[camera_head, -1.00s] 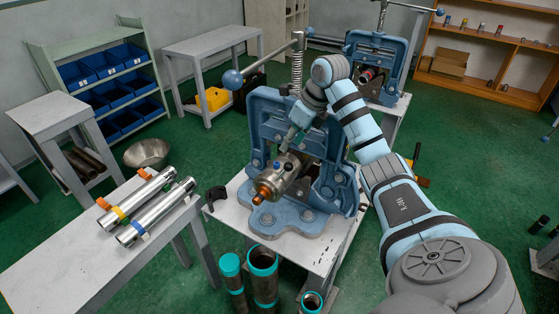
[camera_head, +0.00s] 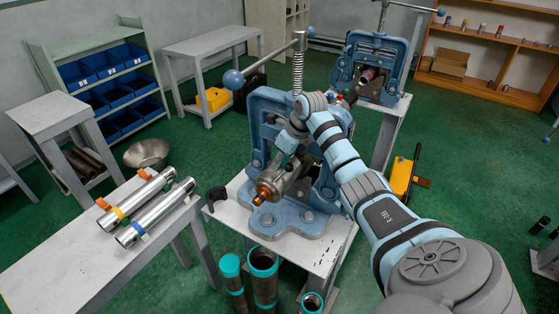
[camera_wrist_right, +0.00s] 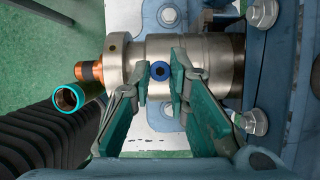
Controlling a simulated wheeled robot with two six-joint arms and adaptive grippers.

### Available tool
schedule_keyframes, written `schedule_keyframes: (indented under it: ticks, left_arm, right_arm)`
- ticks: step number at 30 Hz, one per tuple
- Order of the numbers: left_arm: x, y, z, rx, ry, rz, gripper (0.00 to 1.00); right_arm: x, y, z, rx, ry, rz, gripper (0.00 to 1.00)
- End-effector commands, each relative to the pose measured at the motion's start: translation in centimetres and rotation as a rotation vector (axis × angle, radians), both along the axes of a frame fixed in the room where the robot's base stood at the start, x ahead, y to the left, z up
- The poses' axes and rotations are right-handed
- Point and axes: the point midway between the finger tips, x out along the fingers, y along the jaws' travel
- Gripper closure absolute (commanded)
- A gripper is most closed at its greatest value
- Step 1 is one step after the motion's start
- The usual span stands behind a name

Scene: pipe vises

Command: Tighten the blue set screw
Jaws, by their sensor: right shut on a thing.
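The blue set screw (camera_wrist_right: 160,71) sits in the side of a steel collar (camera_wrist_right: 196,54), its head facing the right wrist camera. The collar is on a pipe assembly (camera_head: 290,182) with a copper-coloured end (camera_head: 261,196), held in the near blue pipe vise (camera_head: 263,105). My right gripper (camera_wrist_right: 160,75) is shut on the blue set screw, with one green fingertip on each side of it. In the head view my right gripper (camera_head: 287,152) comes down onto the collar from above and hides the screw. My left gripper is in neither view.
The vise stands on a small table (camera_head: 232,220). A black curved part (camera_head: 217,199) lies at its left edge. Teal-ended pipes (camera_head: 263,275) stand in front. Two steel tubes (camera_head: 154,211) lie on the left bench (camera_head: 60,270). A second vise (camera_head: 375,65) is behind.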

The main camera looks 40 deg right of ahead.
Motion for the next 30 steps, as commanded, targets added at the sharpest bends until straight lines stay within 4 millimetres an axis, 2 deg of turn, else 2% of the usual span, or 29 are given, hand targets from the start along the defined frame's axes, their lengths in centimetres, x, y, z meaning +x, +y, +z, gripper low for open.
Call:
schedule_keyframes:
  ticks: [4, 10, 13, 20, 21, 24, 30]
  left_arm:
    - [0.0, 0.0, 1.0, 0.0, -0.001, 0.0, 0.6]
    - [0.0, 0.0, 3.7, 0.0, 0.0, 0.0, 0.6]
    - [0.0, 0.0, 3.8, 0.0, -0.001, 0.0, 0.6]
    - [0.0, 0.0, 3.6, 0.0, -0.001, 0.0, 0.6]
    - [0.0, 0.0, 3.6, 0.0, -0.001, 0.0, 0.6]
    - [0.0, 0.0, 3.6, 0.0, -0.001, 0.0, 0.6]
    - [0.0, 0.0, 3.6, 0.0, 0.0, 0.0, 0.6]
  right_arm:
    - [0.0, 0.1, 0.3, -0.001, 0.002, -0.062, 1.0]
    - [0.0, 0.5, 0.5, 0.001, 0.003, -0.349, 1.0]
    - [0.0, 0.4, 0.2, 0.001, 0.0, -0.413, 1.0]
    - [0.0, 0.3, 0.1, 0.0, -0.003, -0.416, 1.0]
    - [0.0, 0.3, 0.1, 0.0, -0.003, -0.416, 0.78]
    - [0.0, 0.3, 0.1, 0.0, -0.002, -0.415, 0.64]
    - [0.0, 0.4, 0.0, 0.0, -0.001, -0.413, 0.64]
